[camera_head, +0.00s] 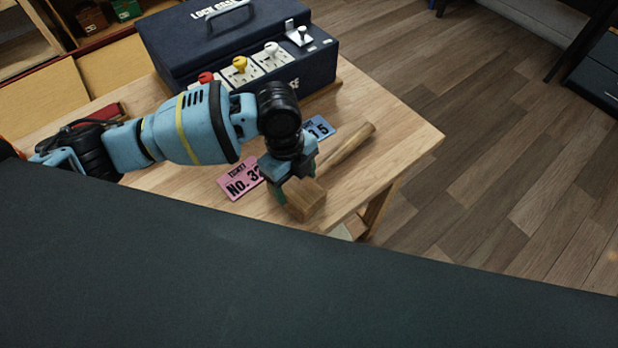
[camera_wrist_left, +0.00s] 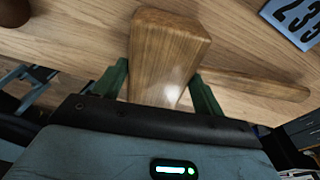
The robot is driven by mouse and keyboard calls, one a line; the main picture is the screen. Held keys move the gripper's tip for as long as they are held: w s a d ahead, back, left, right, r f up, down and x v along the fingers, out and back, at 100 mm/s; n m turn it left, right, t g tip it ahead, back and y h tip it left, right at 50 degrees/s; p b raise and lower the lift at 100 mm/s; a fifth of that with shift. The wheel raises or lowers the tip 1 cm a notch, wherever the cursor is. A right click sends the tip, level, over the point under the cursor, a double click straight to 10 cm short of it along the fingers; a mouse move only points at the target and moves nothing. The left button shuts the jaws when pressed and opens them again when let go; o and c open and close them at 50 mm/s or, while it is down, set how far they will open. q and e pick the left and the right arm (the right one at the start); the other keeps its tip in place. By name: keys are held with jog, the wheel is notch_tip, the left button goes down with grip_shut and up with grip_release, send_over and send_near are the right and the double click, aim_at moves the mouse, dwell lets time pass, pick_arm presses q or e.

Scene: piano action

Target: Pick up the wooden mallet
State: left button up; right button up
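The wooden mallet has a blocky brown head (camera_head: 307,201) near the table's front edge, and its handle (camera_head: 350,144) points up and right. My left gripper (camera_head: 291,192) is at the head from above. In the left wrist view, the green fingers of the left gripper (camera_wrist_left: 158,82) stand on either side of the mallet head (camera_wrist_left: 170,45), with little or no gap at the tips. I cannot tell whether they press on it. The handle (camera_wrist_left: 260,86) runs off to the right there. I cannot tell whether the mallet rests on the table. My right gripper is not in view.
A pink ticket (camera_head: 240,177) and a blue ticket (camera_head: 320,128) lie on the wooden table (camera_head: 405,137). A dark blue lock case (camera_head: 225,45) with switches stands behind my left arm. The table's right end is clear.

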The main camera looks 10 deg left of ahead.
pick_arm(q)
jog(key=c, duration=0.7)
jog(key=shift+o, duration=0.2)
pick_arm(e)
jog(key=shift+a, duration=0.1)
